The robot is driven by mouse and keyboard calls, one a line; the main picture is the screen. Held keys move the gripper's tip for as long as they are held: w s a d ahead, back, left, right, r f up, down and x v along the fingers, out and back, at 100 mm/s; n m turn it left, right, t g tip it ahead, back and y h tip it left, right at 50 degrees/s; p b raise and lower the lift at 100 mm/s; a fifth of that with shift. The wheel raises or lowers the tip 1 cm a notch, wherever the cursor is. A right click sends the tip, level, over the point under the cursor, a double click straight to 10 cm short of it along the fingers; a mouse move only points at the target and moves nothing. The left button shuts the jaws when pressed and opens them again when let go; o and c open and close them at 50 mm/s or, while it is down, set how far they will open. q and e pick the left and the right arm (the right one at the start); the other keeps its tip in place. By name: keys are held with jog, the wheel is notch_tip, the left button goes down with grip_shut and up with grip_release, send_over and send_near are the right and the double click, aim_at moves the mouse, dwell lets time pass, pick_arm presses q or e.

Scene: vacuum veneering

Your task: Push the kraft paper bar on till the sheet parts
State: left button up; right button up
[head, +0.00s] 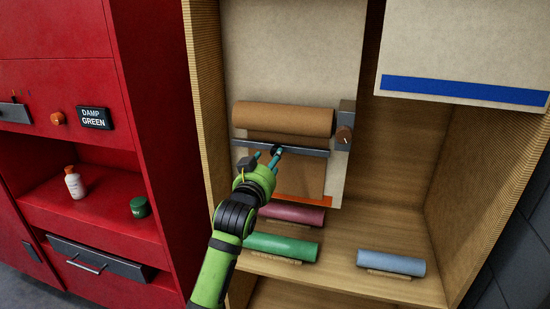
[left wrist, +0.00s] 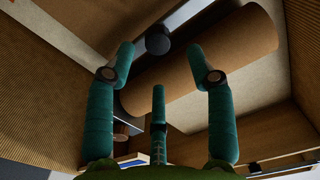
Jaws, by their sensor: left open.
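The kraft paper roll (head: 285,118) hangs on a pale board in the wooden cabinet. The grey bar (head: 312,151) runs across just below it, with a black knob (head: 277,149) near its middle. A brown kraft sheet (head: 298,172) hangs below the bar, partly hidden by my left gripper (head: 268,155). That gripper is open at the bar, with its fingertips around or just short of the knob; contact is unclear. In the left wrist view the knob (left wrist: 158,42) shows between the spread teal fingertips (left wrist: 160,52), in front of the bar and the roll (left wrist: 215,60). My right gripper is out of view.
An orange strip (head: 312,199) lies below the sheet. Maroon (head: 295,215), green (head: 282,247) and blue-grey (head: 391,262) rolls lie on the shelf. A red cabinet (head: 165,120) stands at left. The shelf's right part has free room.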

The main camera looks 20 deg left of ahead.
pick_arm(q)
jog(key=shift+w+p, duration=0.4)
jog(key=shift+w, duration=2.4)
